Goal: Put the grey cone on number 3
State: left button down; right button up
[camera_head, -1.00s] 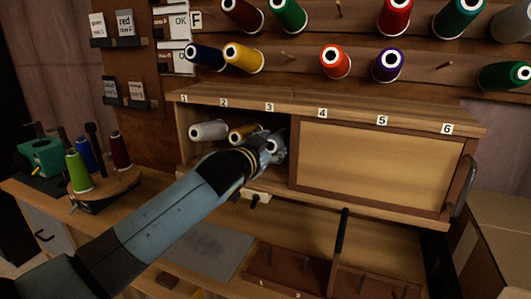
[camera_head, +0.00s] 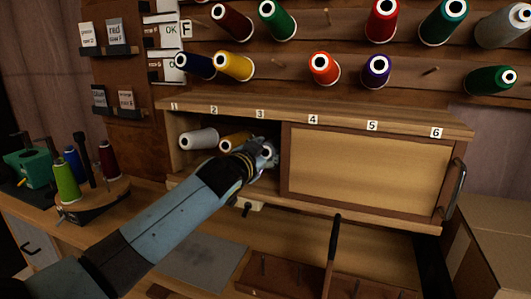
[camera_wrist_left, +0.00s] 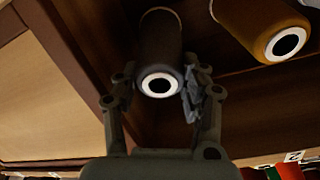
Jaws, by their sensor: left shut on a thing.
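A silver-grey cone (camera_head: 198,139) lies in the open left part of the cabinet, under label 1. A gold cone (camera_head: 236,140) lies beside it under label 2. Label 3 (camera_head: 260,114) is on the cabinet's top edge. My left gripper (camera_head: 267,156) reaches into the opening below label 3. It is shut on a dark cone (camera_wrist_left: 160,62), whose white-ringed end faces the wrist camera between the fingers. The gold cone also shows in the wrist view (camera_wrist_left: 262,28). Another grey cone (camera_head: 503,28) is on the wall rack at top right. My right gripper is not in view.
A sliding panel (camera_head: 365,175) covers the cabinet below labels 4 to 6. Coloured cones on pegs fill the wall above; some pegs, such as one (camera_head: 431,70), are bare. A stand (camera_head: 95,200) with several cones is at left. A divided tray (camera_head: 285,275) lies below.

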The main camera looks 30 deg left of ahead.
pick_arm(q)
jog(key=shift+f, duration=0.1)
jog(key=c, duration=0.6)
grip_release()
